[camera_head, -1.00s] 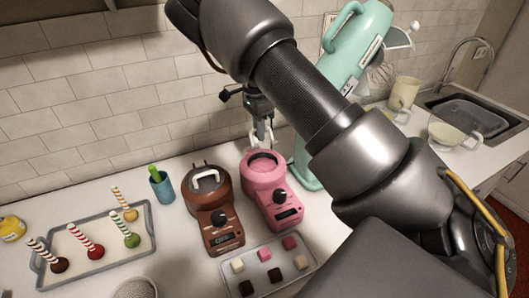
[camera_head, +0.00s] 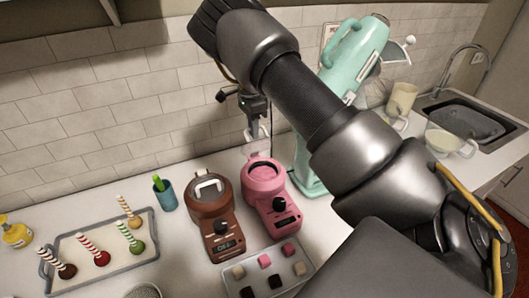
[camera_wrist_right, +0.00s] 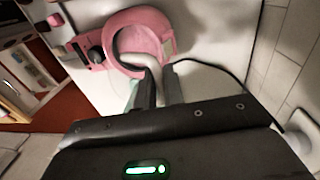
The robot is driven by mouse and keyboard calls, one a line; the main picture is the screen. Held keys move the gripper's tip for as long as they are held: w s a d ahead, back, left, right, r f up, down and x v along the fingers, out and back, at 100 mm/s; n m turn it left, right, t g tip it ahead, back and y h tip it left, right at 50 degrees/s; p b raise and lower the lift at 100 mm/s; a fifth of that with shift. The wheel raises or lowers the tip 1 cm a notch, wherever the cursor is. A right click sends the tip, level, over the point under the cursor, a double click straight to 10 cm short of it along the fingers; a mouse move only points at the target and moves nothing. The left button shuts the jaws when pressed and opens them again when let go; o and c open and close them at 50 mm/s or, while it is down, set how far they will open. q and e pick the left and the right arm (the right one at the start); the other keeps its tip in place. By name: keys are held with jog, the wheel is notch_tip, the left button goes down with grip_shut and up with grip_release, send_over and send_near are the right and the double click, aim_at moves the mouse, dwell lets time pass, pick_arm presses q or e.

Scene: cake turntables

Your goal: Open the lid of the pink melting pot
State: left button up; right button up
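The pink melting pot (camera_head: 268,190) stands on the counter, with its round top toward the wall and a black knob on its front. My right gripper (camera_head: 257,140) hangs just above the rear of the pot's top. In the right wrist view, the pot (camera_wrist_right: 88,50) shows a pink ring with a pale, curved lid handle (camera_wrist_right: 130,60) across it. The fingers of my right gripper (camera_wrist_right: 160,88) appear closed around one end of this handle. How far the lid is raised is unclear. My left gripper is not in view.
A brown melting pot (camera_head: 212,212) with a white lid handle stands left of the pink one. A mint-green mixer (camera_head: 345,60) stands close on the right. A tray of small cubes (camera_head: 243,290) lies in front. A tray of cake pops (camera_head: 130,263) is farther left.

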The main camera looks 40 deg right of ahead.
jog(key=w+d+f+p, duration=0.2)
jog(key=w+p, duration=0.2)
jog(key=w, duration=0.2)
jog(key=shift+w, duration=0.35)
jog(key=o, duration=0.5)
jog(key=shift+s, duration=0.1)
jog(key=o, duration=0.7)
jog(key=shift+r, duration=0.1)
dwell(0.4)
jog(key=shift+r+p, duration=2.95)
jog(key=shift+r, duration=0.5)
